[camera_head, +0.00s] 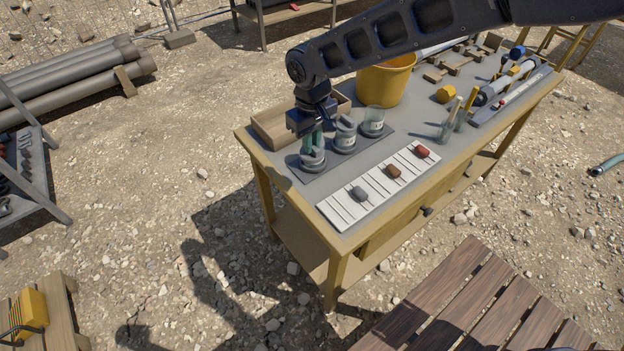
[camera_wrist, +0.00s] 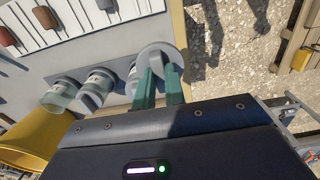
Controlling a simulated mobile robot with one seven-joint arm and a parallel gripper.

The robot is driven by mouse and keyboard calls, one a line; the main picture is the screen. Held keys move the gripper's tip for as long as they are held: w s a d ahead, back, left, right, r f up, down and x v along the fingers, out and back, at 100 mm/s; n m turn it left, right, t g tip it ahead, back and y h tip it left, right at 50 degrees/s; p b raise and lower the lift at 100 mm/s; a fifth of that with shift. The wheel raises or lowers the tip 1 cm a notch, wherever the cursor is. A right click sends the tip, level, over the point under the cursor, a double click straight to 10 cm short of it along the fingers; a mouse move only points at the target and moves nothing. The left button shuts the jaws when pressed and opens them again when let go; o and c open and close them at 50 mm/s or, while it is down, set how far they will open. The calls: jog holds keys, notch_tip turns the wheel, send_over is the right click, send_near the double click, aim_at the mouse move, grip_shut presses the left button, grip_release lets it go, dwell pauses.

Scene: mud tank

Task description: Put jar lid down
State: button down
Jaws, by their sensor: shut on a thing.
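My gripper (camera_head: 313,146) points down over the near-left end of the workbench. Its two teal fingers (camera_wrist: 160,90) are shut on a round grey jar lid (camera_wrist: 164,52). The lid is at the top of the nearest jar (camera_head: 313,166), whose side also shows in the wrist view (camera_wrist: 131,80). I cannot tell whether the lid rests on the jar's rim or is a little above it. A middle jar (camera_head: 345,140) with grey at its top and a clear glass jar (camera_head: 374,124) stand in a row beside it on a dark mat (camera_head: 333,167).
A white marked board (camera_head: 380,188) with several small coloured samples lies along the bench front. A shallow wooden box (camera_head: 268,128) and a yellow bucket (camera_head: 384,82) stand behind the jars. Glass cylinders (camera_head: 448,127) and tools are farther right. The bench's left edge is close to my gripper.

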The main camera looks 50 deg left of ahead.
notch_tip(320, 180, down, 14)
dwell(0.6)
jog(key=shift+f, duration=0.6)
jog(key=c, duration=1.5)
grip_release()
notch_tip(320, 180, up, 13)
jog(key=shift+r, duration=0.1)
jog(key=shift+w, duration=0.1)
